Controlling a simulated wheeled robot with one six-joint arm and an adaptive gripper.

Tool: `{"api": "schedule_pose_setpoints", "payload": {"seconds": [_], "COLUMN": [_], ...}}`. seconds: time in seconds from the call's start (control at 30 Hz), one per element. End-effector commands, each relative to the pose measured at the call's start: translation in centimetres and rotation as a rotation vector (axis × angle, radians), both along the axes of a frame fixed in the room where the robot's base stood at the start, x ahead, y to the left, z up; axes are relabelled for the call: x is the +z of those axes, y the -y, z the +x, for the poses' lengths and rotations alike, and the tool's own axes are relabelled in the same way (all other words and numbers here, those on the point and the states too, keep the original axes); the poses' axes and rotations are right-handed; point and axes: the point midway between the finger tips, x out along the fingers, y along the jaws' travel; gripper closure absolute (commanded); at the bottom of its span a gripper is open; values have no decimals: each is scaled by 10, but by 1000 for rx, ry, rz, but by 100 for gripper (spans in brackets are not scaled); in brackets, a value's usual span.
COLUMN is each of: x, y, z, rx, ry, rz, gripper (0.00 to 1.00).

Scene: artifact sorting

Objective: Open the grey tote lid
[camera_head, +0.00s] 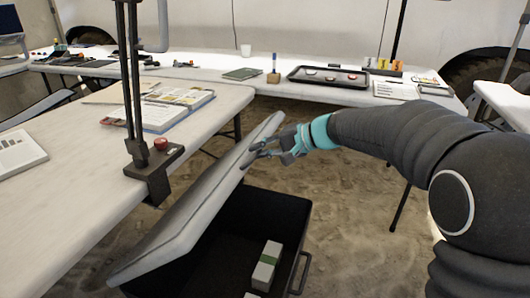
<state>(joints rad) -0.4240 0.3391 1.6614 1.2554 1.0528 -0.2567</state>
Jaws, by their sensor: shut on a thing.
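The grey tote lid (200,205) is tilted up on the left side of the black tote (285,200). The lid leans beside the edge of the white table. My gripper (256,153) is shut on the lid near its upper right edge. The fingers hide a small part of that edge. The tote stands on the ground with its inside partly in view. A white and green box (266,266) lies inside it. The tote's left side is hidden behind the lid.
A white table (80,225) with a clamped post (155,172), open book and papers stands at left, close to the lid. A back table (215,62) holds a black tray (328,77) and small items. Sandy ground is free right of the tote.

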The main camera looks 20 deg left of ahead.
Motion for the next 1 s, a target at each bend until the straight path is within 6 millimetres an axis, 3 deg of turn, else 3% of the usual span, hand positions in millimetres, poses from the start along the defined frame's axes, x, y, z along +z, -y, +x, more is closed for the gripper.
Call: {"api": "schedule_pose_setpoints", "payload": {"seconds": [0.03,0.1,0.13,0.53,1.0], "x": [-1,-2,-2,1,39], "y": [-1,-3,-3,-1,74], "z": [1,0,-1,-5,1], "rx": [-4,0,3,11,6], "ry": [2,1,1,0,1], "rz": [-1,-2,-2,-2,-2], "gripper": [84,66,63,63,63]}}
